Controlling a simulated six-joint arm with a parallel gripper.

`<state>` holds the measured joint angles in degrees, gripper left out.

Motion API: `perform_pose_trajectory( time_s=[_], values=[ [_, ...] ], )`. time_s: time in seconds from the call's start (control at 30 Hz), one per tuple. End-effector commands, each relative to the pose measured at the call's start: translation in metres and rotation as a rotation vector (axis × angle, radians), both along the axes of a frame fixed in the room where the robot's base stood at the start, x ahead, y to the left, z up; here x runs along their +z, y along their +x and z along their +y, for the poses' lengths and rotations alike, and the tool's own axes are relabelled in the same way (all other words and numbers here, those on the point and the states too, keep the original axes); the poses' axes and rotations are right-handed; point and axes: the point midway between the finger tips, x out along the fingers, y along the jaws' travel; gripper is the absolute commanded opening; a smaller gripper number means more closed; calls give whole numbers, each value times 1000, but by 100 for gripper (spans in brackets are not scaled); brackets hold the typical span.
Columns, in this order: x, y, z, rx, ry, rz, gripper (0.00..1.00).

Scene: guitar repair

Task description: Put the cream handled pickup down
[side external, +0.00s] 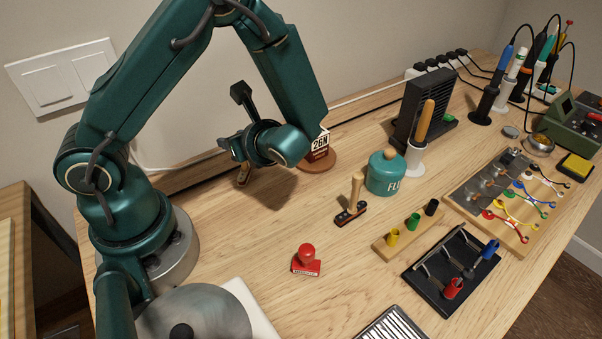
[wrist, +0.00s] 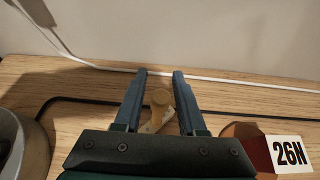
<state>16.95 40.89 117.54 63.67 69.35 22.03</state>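The cream handled pickup (wrist: 154,126) shows in the wrist view with its wooden handle (wrist: 160,98) between the two fingers of my gripper (wrist: 159,75). There is a visible gap on each side of the handle, so the fingers look open and apart from it. In the side view the pickup (side external: 243,176) is a small pale shape at the back of the table, directly below my gripper (side external: 236,158). It appears to stand on the wood; its base is partly hidden by the gripper.
A round wooden stand with a sign marked 26N (side external: 320,147) is close on the right. The wall and a white cable (wrist: 230,77) run behind.

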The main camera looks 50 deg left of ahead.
Motion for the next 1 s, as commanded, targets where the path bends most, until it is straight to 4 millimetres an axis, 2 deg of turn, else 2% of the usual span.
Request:
perform_pose_trajectory(
  time_s=[0.43,0.57,0.8,1.0],
  values=[
    [4,1,-3,0,-1,-4,51],
    [14,2,-21,-5,0,-7,51],
    [39,2,-67,-6,-2,-8,51],
    [54,1,-95,-3,-2,-4,51]
  ],
)
